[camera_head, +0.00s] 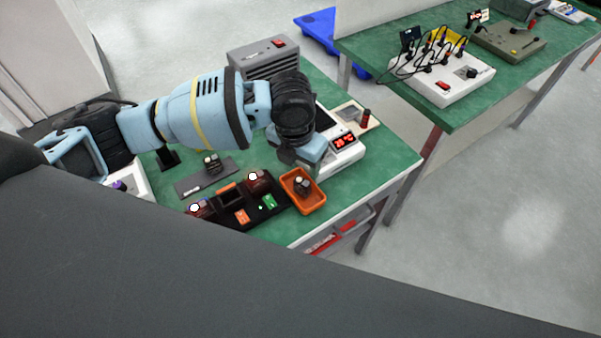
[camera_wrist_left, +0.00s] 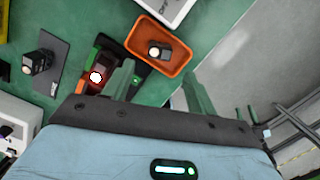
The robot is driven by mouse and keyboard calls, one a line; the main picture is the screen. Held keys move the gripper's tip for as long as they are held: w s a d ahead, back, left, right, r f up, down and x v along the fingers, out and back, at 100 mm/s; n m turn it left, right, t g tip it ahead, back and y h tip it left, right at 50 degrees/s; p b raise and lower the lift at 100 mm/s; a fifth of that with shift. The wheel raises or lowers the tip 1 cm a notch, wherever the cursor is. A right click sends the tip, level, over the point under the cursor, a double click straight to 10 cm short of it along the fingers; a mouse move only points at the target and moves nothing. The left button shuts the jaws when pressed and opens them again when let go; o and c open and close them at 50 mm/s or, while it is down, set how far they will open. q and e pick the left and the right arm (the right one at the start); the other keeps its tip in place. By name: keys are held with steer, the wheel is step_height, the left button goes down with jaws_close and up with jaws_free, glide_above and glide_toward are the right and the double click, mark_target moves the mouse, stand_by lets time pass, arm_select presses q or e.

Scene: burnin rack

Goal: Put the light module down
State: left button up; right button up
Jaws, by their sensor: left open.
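My left gripper (camera_head: 308,160) is open and empty above the orange bin (camera_head: 317,199). In the left wrist view its two fingers (camera_wrist_left: 160,90) stand wide apart, with nothing between them. A small dark module with a pale round top (camera_head: 301,185) stands in the orange bin, apart from the fingers; it also shows in the left wrist view (camera_wrist_left: 157,51). Another dark module (camera_head: 211,162) stands on a grey mat (camera_head: 190,184). Modules with glowing white tops (camera_head: 254,178) sit in a black divided tray (camera_head: 266,218). I cannot tell which is the light module.
A grey vented box (camera_head: 262,60) stands behind my left arm. The green table's (camera_head: 385,158) right part is clear. Another green table (camera_head: 395,45) holds a white power box (camera_head: 440,80) with cables.

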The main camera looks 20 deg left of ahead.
arm_select(q)
steer(key=shift+s+a+r, duration=0.1)
steer(key=shift+s+r, duration=0.05)
steer(key=shift+r, duration=1.05)
steer(key=shift+s+r, duration=0.15)
steer(key=shift+r, duration=1)
